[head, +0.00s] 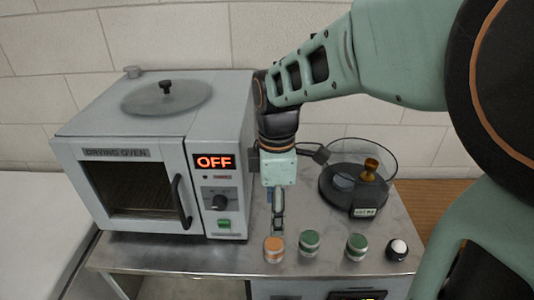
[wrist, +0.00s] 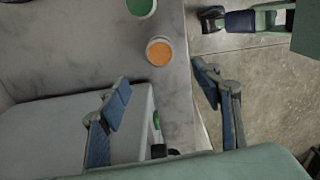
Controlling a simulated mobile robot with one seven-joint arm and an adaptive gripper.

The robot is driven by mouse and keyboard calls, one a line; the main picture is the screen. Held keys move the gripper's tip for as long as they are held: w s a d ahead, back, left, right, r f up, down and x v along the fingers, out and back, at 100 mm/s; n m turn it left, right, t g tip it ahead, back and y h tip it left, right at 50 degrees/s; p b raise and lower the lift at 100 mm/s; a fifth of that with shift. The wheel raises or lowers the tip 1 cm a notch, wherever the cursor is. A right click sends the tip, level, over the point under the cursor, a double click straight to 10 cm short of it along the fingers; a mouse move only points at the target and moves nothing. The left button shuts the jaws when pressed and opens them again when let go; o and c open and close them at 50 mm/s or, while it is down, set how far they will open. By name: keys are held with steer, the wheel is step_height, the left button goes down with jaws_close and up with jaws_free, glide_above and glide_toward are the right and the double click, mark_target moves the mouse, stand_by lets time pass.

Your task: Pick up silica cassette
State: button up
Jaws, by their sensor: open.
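A row of small round containers stands along the front of the steel bench: an orange-topped one (head: 274,249), two green-topped ones (head: 309,243) (head: 357,246) and a white one (head: 398,249). Which of them is the silica cassette I cannot tell from any label. My gripper (head: 277,218) points down beside the oven, behind the orange-topped container in the head view. In the wrist view my gripper (wrist: 164,84) is open and empty. The orange-topped container (wrist: 159,51) shows beyond the space between the fingertips, apart from them, with one green-topped container (wrist: 141,6) at the top edge.
A drying oven (head: 150,150) with its door closed and a display reading OFF stands close left of my gripper. A round dark apparatus with a clear glass cover (head: 355,185) and brass knob stands behind the containers to the right. The steel bench (head: 335,268) ends just in front of the containers.

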mark_target(274, 243)
step_height(274, 243, down, 13)
steer(key=shift+f+b, duration=0.1)
steer(key=shift+b, duration=0.3)
steer(key=c, duration=1.3)
steer(key=shift+r, duration=0.2)
